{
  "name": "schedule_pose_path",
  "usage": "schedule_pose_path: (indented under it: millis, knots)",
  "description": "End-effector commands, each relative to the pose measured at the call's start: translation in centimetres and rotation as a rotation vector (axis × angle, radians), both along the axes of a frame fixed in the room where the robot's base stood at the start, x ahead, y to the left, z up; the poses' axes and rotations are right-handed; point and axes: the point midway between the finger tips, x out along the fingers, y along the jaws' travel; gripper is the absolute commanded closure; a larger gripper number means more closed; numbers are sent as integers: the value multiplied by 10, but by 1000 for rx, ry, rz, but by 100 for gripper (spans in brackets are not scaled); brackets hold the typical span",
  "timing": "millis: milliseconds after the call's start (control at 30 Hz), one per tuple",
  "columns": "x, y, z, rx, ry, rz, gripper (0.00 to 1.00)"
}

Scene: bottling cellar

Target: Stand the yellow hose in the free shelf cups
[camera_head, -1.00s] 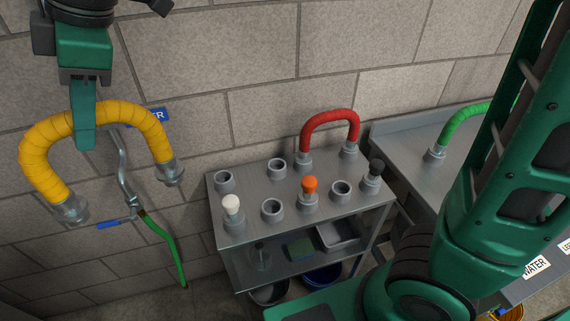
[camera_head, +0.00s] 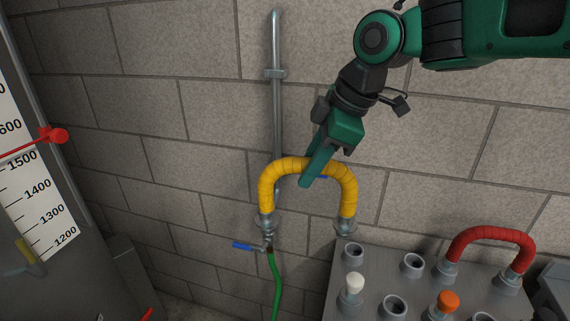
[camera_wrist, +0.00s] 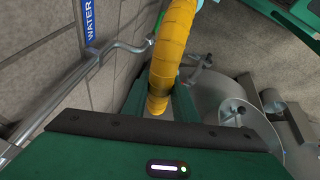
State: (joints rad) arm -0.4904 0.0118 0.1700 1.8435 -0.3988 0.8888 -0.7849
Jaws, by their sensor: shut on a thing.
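My gripper (camera_head: 311,172) is shut on the top of the yellow hose (camera_head: 267,190), a ribbed arch with metal ends pointing down. The hose hangs in the air before the wall. Its right end appears just above and left of the shelf's (camera_head: 342,275) back left cup (camera_head: 353,254). Another empty back cup (camera_head: 413,265) stands to the right. A front cup (camera_head: 394,307) is empty; another is cut off at the bottom edge. In the wrist view the yellow hose (camera_wrist: 172,50) runs up from my gripper; its ends are not clear there.
The red hose (camera_head: 490,236) stands in two back cups. A white plug (camera_head: 353,286) and an orange plug (camera_head: 447,302) fill front cups. A wall pipe (camera_head: 277,110) with a blue-handled tap (camera_head: 243,247) and green hose (camera_head: 276,285) is behind. A scaled tank (camera_head: 38,190) is left.

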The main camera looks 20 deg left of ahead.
Motion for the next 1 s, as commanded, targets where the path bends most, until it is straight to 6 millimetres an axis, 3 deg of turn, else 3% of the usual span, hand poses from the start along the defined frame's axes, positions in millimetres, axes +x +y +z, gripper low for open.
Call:
schedule_pose_path:
  millis: [100,300,600,800,1000]
  knots:
    - [34,-34,-20,-2,1,-39,97]
    - [81,-93,-52,0,-2,-94,97]
    - [124,-178,-92,7,-8,-166,97]
    - [134,-205,-105,10,-13,-187,97]
    - [136,-211,-110,11,-15,-190,97]
